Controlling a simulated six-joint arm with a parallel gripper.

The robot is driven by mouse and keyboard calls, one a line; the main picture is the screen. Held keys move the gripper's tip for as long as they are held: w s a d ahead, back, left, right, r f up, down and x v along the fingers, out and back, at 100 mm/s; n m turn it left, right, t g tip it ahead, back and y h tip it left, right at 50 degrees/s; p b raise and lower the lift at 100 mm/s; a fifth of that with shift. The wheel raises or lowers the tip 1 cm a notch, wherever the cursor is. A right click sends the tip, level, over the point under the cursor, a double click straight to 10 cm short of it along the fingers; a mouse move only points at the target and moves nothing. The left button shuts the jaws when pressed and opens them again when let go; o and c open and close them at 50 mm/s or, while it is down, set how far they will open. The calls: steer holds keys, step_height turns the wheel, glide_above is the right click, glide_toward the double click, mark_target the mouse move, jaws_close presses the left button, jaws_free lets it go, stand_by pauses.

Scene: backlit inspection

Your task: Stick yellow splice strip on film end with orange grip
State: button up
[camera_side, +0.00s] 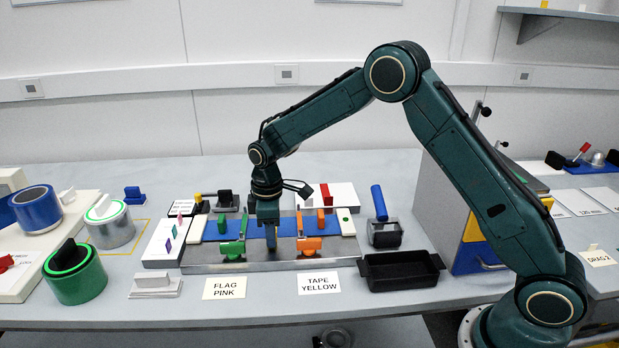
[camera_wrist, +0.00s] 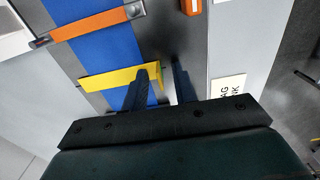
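A yellow strip (camera_wrist: 112,77) lies across the blue film (camera_wrist: 112,55) in the wrist view, apart from an orange band (camera_wrist: 95,27) that also crosses the film. My gripper (camera_wrist: 160,66) has its two fingers apart over the strip's right end, with one finger covering part of it; contact cannot be told. In the side view my gripper (camera_side: 271,245) points down between the orange grip (camera_side: 309,243) and the green grip (camera_side: 232,248), over the metal block carrying the film (camera_side: 218,228). I cannot make out the yellow strip there.
Cards reading "FLAG PINK" (camera_side: 224,288) and "TAPE YELLOW" (camera_side: 319,283) lie in front. A black tray (camera_side: 401,271) stands right of the block. A white plate with coloured tabs (camera_side: 165,242) stands left. Tape rolls (camera_side: 75,273) stand farther left.

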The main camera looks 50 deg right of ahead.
steer(key=shift+r, duration=0.15)
step_height(320, 180, up, 14)
steer(key=shift+f, duration=0.25)
stand_by(0.4)
stand_by(0.6)
